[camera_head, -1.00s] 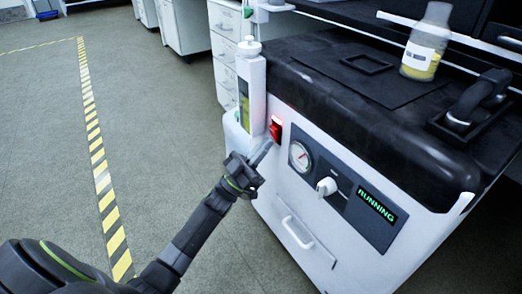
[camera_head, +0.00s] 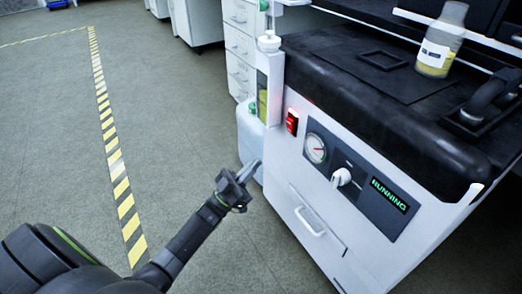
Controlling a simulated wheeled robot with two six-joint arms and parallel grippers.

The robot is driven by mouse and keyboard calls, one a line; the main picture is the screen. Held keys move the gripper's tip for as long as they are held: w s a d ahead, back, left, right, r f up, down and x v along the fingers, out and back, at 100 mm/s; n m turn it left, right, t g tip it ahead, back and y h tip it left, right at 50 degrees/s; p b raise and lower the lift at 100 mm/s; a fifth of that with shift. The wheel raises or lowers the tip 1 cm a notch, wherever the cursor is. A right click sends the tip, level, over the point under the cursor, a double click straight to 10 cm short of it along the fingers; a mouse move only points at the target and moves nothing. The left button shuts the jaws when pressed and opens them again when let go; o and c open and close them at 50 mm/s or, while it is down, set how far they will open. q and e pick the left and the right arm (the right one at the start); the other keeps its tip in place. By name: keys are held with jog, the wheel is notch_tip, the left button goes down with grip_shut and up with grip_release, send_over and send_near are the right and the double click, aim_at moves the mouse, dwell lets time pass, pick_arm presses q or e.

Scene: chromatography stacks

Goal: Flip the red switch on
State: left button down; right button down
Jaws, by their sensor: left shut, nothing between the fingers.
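The red switch (camera_head: 292,122) is on the front panel of the white machine (camera_head: 290,170), near its left edge, and glows red. A green RUNNING display (camera_head: 389,195) is lit on the grey control panel. My left gripper (camera_head: 256,163) is shut and empty, below and left of the switch and apart from it. My right gripper is not in view.
A gauge (camera_head: 316,149) and a white knob (camera_head: 341,177) sit right of the switch. A bottle with yellow liquid (camera_head: 441,45) stands on the black top. A white container (camera_head: 250,140) stands left of the machine. Open floor lies left.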

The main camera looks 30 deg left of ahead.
pick_arm(q)
jog(key=shift+f+v, duration=0.25)
jog(key=shift+v, duration=1.2)
jog(key=shift+w+d, duration=0.1)
jog(key=shift+w, duration=0.1)
